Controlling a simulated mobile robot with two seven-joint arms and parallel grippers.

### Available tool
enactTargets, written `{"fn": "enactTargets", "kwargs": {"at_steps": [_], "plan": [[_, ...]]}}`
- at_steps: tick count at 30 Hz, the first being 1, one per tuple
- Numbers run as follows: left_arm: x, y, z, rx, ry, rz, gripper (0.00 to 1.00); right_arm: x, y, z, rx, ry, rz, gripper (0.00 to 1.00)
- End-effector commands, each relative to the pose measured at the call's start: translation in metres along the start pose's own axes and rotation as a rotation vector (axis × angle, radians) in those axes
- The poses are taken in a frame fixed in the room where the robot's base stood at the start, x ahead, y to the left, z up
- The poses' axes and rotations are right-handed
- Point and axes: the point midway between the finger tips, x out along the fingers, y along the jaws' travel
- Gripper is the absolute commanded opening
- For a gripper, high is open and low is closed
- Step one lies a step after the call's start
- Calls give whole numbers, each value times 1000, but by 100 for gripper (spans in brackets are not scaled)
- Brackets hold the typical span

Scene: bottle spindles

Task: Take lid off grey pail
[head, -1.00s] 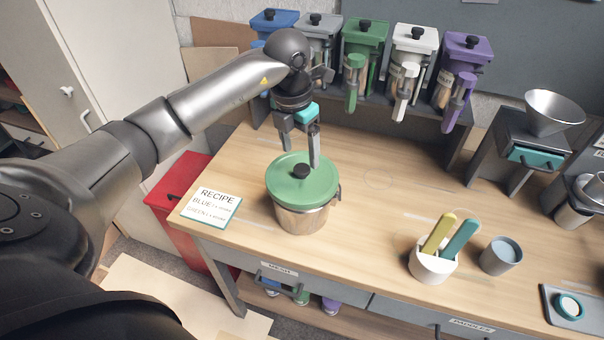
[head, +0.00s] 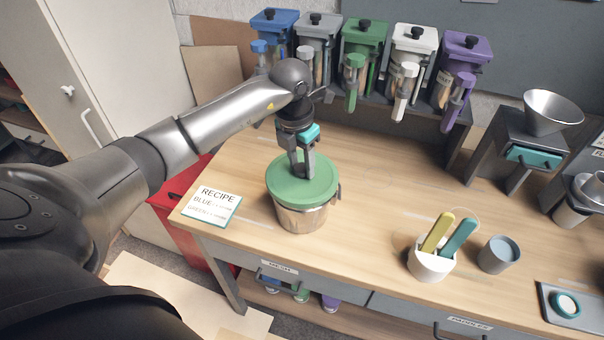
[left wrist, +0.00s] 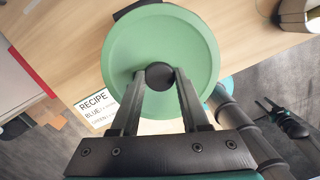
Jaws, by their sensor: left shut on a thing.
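The grey metal pail (head: 303,217) stands on the wooden table with a round green lid (head: 325,185) sitting level on its top. The lid also fills the middle of the left wrist view (left wrist: 160,40). My left gripper (head: 301,172) points straight down over the middle of the lid. Its two fingers are shut on the lid's black knob (left wrist: 160,75), one finger on each side. No gap shows between lid and pail. My right gripper is not in view.
A recipe card (head: 212,205) lies left of the pail. A white cup with two paddles (head: 432,263) and a grey cup (head: 499,255) stand to the right. Several coloured dispensers line the back, the green one (head: 362,45) among them.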

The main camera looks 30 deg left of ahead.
Motion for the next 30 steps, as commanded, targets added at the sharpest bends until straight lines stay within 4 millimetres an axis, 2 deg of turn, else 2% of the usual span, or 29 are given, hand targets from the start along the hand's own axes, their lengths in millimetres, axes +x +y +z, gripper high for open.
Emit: {"fn": "enactTargets", "kwargs": {"at_steps": [1,9,23,26,30], "plan": [[0,0,0,0,0,0,29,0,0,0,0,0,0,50],[0,0,0,0,-1,0,0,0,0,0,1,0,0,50],[-7,0,2,-1,-4,0,0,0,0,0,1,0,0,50],[-17,1,3,-2,-4,2,0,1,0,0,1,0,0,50],[-42,1,7,0,-8,2,0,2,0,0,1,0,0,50]]}}
